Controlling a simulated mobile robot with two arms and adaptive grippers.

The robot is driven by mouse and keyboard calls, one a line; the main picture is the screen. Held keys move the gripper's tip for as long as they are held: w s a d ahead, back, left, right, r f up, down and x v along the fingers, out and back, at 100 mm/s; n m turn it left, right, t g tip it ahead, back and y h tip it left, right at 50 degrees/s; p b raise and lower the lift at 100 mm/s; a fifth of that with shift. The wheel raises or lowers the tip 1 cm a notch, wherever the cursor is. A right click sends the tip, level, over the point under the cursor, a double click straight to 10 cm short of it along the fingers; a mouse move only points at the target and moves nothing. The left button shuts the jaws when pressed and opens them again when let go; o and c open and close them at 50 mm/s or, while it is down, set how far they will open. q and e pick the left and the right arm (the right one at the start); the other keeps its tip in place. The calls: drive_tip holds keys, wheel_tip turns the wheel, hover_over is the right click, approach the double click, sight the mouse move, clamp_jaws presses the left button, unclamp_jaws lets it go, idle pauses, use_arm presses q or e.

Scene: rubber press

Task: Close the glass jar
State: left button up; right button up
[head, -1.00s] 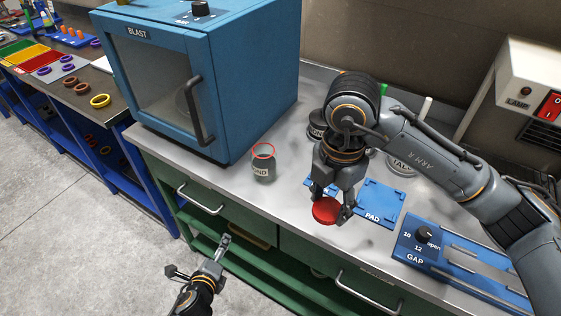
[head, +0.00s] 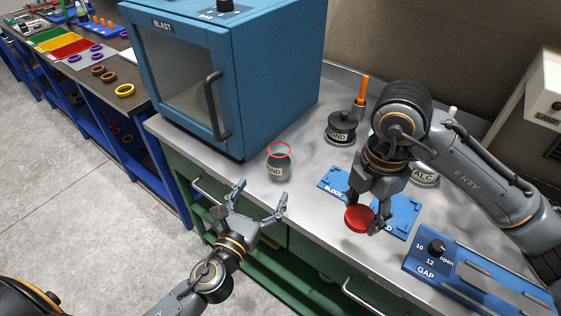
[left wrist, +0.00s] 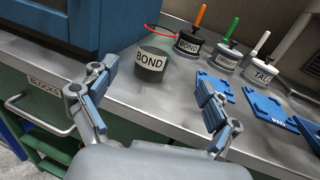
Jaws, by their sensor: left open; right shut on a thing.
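The glass jar (head: 279,165), labelled BOND and with a red rim, stands upright and uncovered on the metal counter. It also shows in the left wrist view (left wrist: 150,62), ahead of my left gripper. My left gripper (head: 262,198) is open and empty, at the counter's front edge, short of the jar; its spread fingers show in the left wrist view (left wrist: 157,98). My right gripper (head: 368,212) is shut on a red lid (head: 359,219), held above the counter near the blue pads, to the right of the jar.
A blue BLAST cabinet (head: 262,80) stands behind and left of the jar. A dark BOND pot with an orange brush (head: 341,128), a TALC pot (head: 424,174), blue pads (head: 333,184) and a GAP fixture (head: 425,262) lie to the right. Counter around the jar is clear.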

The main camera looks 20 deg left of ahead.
use_arm(q)
drive_tip(key=p, duration=0.2)
approach(283, 149)
drive_tip(key=shift+w+d+r, duration=0.1)
drive_tip(key=shift+w+d, duration=0.25)
drive_tip(key=shift+w, duration=0.15)
use_arm(e)
drive_tip(key=shift+r, duration=0.8)
use_arm(q)
drive_tip(key=shift+w, duration=0.45)
drive_tip(key=shift+s, duration=0.1)
drive_tip(key=shift+w, duration=0.25)
use_arm(e)
drive_tip(key=shift+r, duration=0.2)
use_arm(q)
drive_tip(key=w, duration=0.3)
drive_tip(key=shift+w+r+p, duration=0.1)
drive_tip(key=shift+w+p, duration=0.3)
use_arm(e)
drive_tip(key=shift+r, duration=0.4)
use_arm(q)
drive_tip(key=shift+w, duration=0.55)
